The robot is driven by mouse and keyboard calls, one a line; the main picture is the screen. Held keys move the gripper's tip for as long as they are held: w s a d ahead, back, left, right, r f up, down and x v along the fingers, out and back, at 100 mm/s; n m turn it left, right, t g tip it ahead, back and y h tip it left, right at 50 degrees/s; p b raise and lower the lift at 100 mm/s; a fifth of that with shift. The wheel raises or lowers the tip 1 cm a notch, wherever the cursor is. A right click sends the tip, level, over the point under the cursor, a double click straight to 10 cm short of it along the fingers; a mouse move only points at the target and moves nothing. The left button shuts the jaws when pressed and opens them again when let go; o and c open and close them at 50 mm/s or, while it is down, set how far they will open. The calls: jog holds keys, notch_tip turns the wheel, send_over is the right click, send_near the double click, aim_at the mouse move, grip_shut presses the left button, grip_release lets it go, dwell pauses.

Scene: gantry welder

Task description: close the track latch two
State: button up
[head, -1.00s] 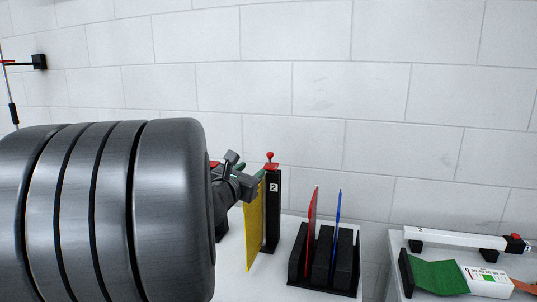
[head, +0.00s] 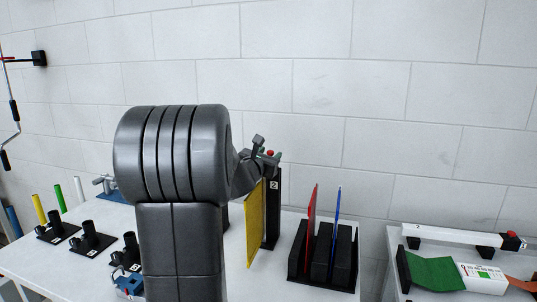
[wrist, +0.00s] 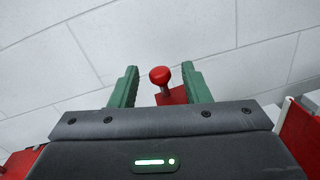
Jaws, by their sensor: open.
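The black post marked 2 (head: 272,212) stands on the white table beside an upright yellow plate (head: 254,226). At its top is the latch's red knob (head: 270,153), partly hidden by my gripper (head: 266,156) in the head view. In the wrist view the round red knob (wrist: 160,75) stands between the two green fingers of my gripper (wrist: 160,70), with a gap on each side. A red latch piece (wrist: 172,96) shows just below the knob. My gripper is open and holds nothing. The rest of the latch is hidden.
A black rack (head: 325,265) with red and blue plates stands right of the post. A right-hand table carries a white bar (head: 455,236) and a green piece (head: 436,274). Black rod holders (head: 92,241) stand at the left.

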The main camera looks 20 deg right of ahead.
grip_shut()
